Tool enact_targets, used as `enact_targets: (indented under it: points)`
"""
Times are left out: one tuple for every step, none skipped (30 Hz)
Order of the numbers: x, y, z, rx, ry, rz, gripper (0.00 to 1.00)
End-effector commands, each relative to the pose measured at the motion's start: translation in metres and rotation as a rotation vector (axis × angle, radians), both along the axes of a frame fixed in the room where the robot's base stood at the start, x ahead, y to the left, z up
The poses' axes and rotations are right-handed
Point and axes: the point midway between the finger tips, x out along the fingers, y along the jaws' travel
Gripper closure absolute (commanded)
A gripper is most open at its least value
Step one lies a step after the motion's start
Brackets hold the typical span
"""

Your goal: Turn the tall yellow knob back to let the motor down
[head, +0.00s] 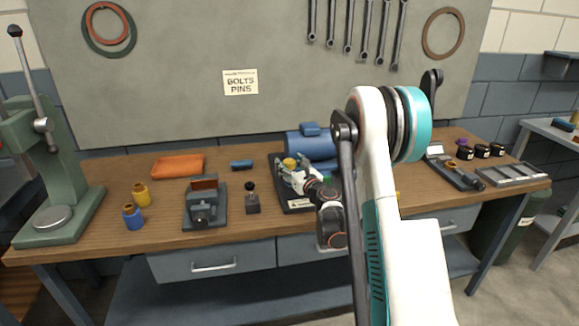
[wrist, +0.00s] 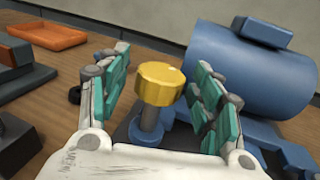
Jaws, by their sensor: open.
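The tall yellow knob (wrist: 160,84) stands upright on a grey stem in the wrist view, between the two fingers of my gripper (wrist: 158,88). The fingers are open, with a gap showing on both sides of the knob. In the head view the knob (head: 290,162) is small and partly hidden by my gripper (head: 297,173). The blue motor (wrist: 250,65) lies just behind and to the right of the knob. It also shows in the head view (head: 311,145), partly covered by my arm.
A grey vise (head: 205,205), a small block with a black ball handle (head: 252,203) and an orange tray (head: 178,167) stand left of the motor. A green press (head: 50,190) is at the far left. The bench front is clear.

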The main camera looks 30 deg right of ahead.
Motion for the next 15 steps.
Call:
enact_targets:
  points:
    - [0.0031, 0.0003, -0.0005, 0.000, 0.000, 0.001, 0.41]
    - [0.0042, 0.0003, -0.0003, 0.000, 0.000, 0.001, 0.41]
    - [0.0053, 0.0003, -0.0002, 0.000, 0.000, 0.000, 0.41]
    - [0.0059, 0.0003, 0.0000, 0.000, 0.000, 0.000, 0.41]
    - [0.0062, 0.0003, 0.0001, 0.000, 0.000, 0.000, 0.41]
    - [0.0064, 0.0002, 0.0002, 0.000, 0.000, 0.000, 0.41]
    - [0.0064, 0.0002, 0.0003, 0.000, 0.000, 0.000, 0.41]
    - [0.0064, 0.0002, 0.0004, 0.000, 0.000, 0.000, 0.41]
    - [0.0063, 0.0001, 0.0004, 0.000, 0.000, 0.000, 0.41]
    - [0.0063, 0.0001, 0.0004, 0.000, 0.000, 0.000, 0.41]
    - [0.0062, 0.0001, 0.0004, 0.000, 0.000, 0.000, 0.41]
    - [0.0062, 0.0001, 0.0004, 0.000, 0.000, 0.000, 0.47]
    - [0.0062, 0.0001, 0.0004, 0.000, 0.000, 0.000, 0.54]
    - [0.0062, 0.0000, 0.0004, 0.000, 0.000, 0.000, 0.61]
    - [0.0061, 0.0000, 0.0004, 0.000, 0.000, 0.000, 0.70]
